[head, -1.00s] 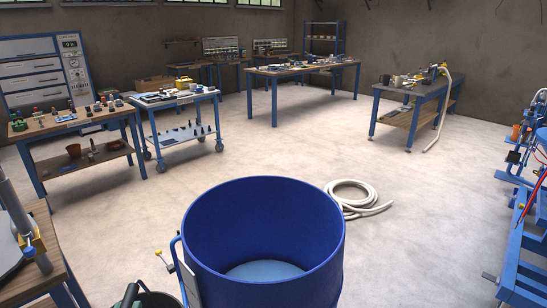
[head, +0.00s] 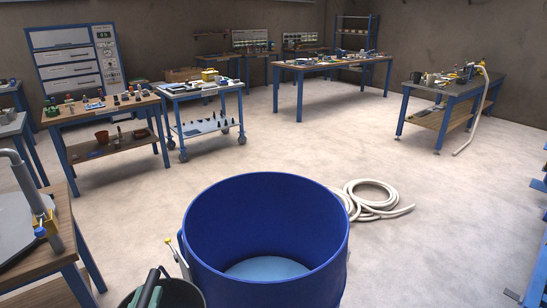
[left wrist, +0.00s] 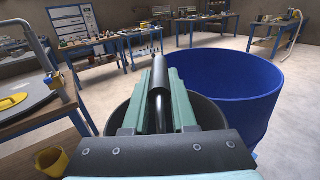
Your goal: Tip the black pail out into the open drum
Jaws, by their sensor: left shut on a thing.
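The open blue drum (head: 262,215) stands upright at the bottom middle of the head view, with a pale blue surface low inside. It is at the right in the left wrist view (left wrist: 228,85). The black pail (head: 183,294) is at the bottom left of the head view, just left of the drum and partly cut off by the frame. My left gripper (head: 150,284) is shut on its dark handle. The left wrist view shows the green fingers (left wrist: 157,85) around the handle, with the pail's rim (left wrist: 207,113) below them. The pail's contents cannot be made out. My right gripper is not in view.
A wooden-topped bench (head: 60,205) with a round grey plate stands close at the left. A yellow bucket (left wrist: 50,164) is low at the left in the wrist view. A coiled white hose (head: 368,198) lies behind the drum. Open floor (head: 300,145) lies beyond.

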